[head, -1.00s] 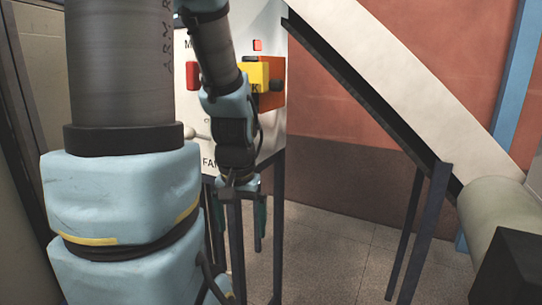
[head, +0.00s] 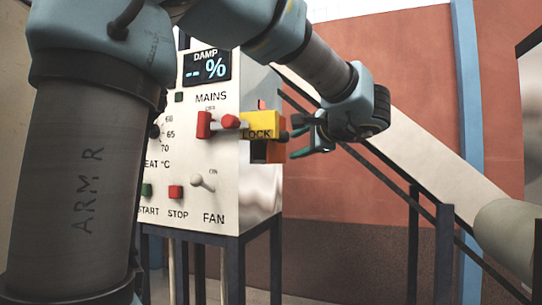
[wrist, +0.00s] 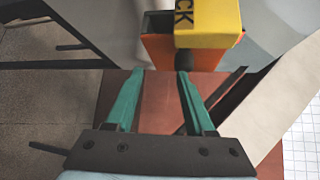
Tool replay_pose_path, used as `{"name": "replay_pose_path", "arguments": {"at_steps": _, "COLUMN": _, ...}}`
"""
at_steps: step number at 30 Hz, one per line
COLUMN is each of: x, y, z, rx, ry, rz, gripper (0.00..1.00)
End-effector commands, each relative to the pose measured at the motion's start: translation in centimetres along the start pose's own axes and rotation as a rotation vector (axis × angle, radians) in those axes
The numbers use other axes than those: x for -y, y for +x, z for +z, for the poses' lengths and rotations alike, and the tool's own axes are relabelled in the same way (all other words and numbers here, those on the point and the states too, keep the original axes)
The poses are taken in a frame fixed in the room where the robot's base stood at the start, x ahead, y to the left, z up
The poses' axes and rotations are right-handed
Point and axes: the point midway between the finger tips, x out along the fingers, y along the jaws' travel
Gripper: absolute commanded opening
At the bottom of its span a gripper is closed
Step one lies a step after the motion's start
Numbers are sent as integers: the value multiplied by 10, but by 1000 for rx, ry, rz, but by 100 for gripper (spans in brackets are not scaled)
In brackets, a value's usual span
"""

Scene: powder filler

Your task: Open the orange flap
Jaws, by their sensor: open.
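The orange flap (head: 259,152) is on the right side of the white control cabinet, partly hidden behind and below a yellow block marked LOCK (head: 262,125). In the wrist view the orange part (wrist: 160,53) is beyond my fingertips, with the yellow block (wrist: 208,24) over its right part. My gripper (head: 296,138) is just right of the yellow block and points toward the cabinet. In the wrist view my gripper (wrist: 163,73) has its two green fingers apart with nothing between them. I cannot tell how far the tips are from the orange part.
The white cabinet front (head: 215,160) has a red MAINS switch (head: 204,124), a FAN toggle (head: 203,180) and buttons. A sloping pale chute (head: 425,165) runs down to the right behind my gripper. Dark frame posts (head: 443,250) stand below it.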

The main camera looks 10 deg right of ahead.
Motion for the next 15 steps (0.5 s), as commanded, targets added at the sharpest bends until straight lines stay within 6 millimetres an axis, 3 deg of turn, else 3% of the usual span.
{"name": "replay_pose_path", "arguments": {"at_steps": 3, "x": 22, "y": -17, "z": -8, "rx": -11, "ry": -10, "rz": -90, "gripper": 54}}
{"name": "replay_pose_path", "arguments": {"at_steps": 6, "x": 31, "y": -19, "z": -9, "rx": -12, "ry": -11, "rz": -116, "gripper": 54}}
{"name": "replay_pose_path", "arguments": {"at_steps": 11, "x": 35, "y": 0, "z": -8, "rx": -8, "ry": -10, "rz": -116, "gripper": 54}}
{"name": "replay_pose_path", "arguments": {"at_steps": 15, "x": 38, "y": 27, "z": -9, "rx": -7, "ry": -8, "rz": -115, "gripper": 54}}
